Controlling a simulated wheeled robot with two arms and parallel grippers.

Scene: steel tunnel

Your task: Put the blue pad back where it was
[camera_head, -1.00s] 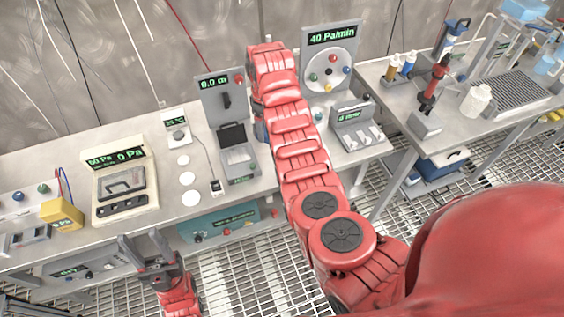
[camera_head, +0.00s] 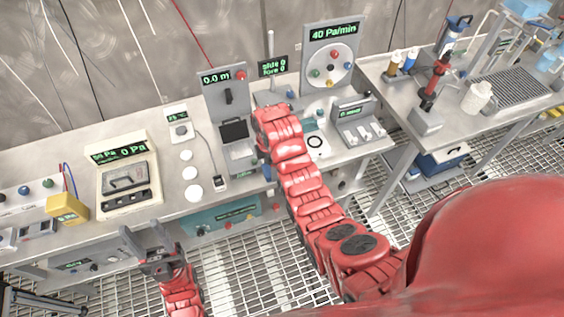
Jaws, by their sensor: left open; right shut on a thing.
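My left gripper (camera_head: 148,243) is open and empty, low in front of the bench's front edge. My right arm reaches over the bench, and its wrist (camera_head: 276,125) is beside the grey unit with a dark screen. The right gripper's fingers are hidden behind the wrist, so I cannot see what is between them. I cannot make out the blue pad for certain. A small bluish-green patch (camera_head: 310,125) lies on the bench right of the wrist, behind a white disc with a black ring (camera_head: 316,143); it is too small to identify.
A dial panel (camera_head: 330,62) and a small dark display (camera_head: 272,67) stand at the back. A switch box (camera_head: 358,122) is right of the wrist. A cream pressure instrument (camera_head: 127,180) and white discs (camera_head: 190,173) stand left. A second table (camera_head: 452,126) is at right.

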